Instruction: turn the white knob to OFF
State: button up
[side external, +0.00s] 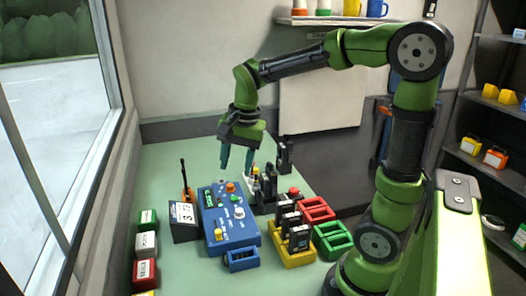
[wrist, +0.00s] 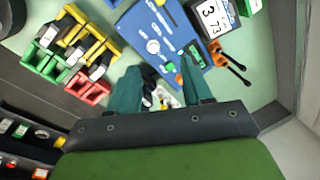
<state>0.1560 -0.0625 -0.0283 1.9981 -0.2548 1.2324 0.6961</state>
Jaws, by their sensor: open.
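The white knob (side external: 239,213) is on the right part of the blue control panel (side external: 240,237), which lies on the green table. In the wrist view the white knob (wrist: 153,46) shows as a round pale disc on the blue face, beyond my fingertips. Its pointer direction and any OFF mark are too small to read. My gripper (side external: 237,163) is open, its two teal fingers pointing down above and behind the panel's far end, apart from the knob. In the wrist view my gripper (wrist: 160,76) has nothing between its fingers.
An orange knob (side external: 230,187) and a yellow knob (side external: 218,233) are also on the panel. A dark box with number card (side external: 184,213) stands left. Radios stand in a yellow rack (side external: 297,257) at right, near red (side external: 316,208) and green (side external: 333,241) racks. A window is left.

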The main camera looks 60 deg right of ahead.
aim_at(239, 210)
jog(key=w+d+m+g, duration=0.2)
jog(key=w+d+m, duration=0.15)
jog(key=m, duration=0.45)
jog(key=f+m, duration=0.1)
jog(key=f, duration=0.4)
jog(key=f+m, duration=0.1)
jog(key=f, duration=0.5)
jog(key=s+f, duration=0.1)
jog(key=f, duration=0.4)
jog(key=shift+a+f+m, duration=0.15)
jog(key=shift+a+m, duration=0.05)
jog(key=shift+m, duration=0.2)
jog(key=shift+c, duration=0.4)
grip_shut()
